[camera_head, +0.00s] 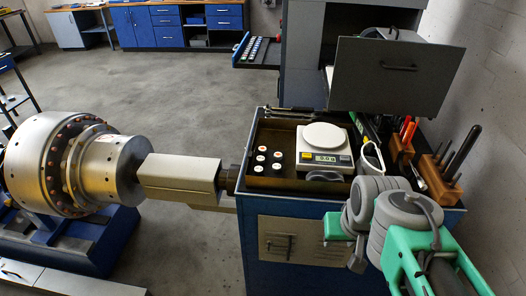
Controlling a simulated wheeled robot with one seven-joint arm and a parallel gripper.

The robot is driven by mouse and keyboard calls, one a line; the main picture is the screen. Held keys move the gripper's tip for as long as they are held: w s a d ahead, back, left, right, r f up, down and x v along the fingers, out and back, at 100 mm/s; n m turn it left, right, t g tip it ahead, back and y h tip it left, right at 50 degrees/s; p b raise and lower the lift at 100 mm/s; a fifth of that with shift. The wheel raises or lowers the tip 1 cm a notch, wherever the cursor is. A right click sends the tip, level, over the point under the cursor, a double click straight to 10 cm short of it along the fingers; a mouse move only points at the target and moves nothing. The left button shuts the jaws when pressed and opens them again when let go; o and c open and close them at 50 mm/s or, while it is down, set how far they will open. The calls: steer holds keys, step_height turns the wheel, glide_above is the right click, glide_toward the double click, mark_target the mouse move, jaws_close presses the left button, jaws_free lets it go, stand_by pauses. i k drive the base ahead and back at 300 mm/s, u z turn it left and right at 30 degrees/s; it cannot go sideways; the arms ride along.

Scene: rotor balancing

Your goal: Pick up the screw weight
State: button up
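Several small screw weights stand upright in an open tray (304,186) on top of the blue cabinet. They are short dark cylinders with white or reddish tops, such as the one at the back left (262,149) and one at the front (276,169). Which single weight is meant cannot be told. My gripper (346,243) is at the lower right, in front of the cabinet and apart from the weights. My grey and green arm partly hides it, and its finger opening is unclear. I see nothing held in it.
A white digital scale (324,147) stands right of the weights. Tools stand in wooden holders (436,177) further right. A grey panel with a handle (390,80) rises behind. A large metal rotor (75,165) on a blue base is at left. The floor between is clear.

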mark_target(262, 150)
steer(key=k, duration=1.3)
steer(key=u, duration=0.6)
steer(key=i, duration=0.55)
steer(key=u, duration=0.6)
steer(key=i, duration=0.65)
steer(key=z, duration=0.15)
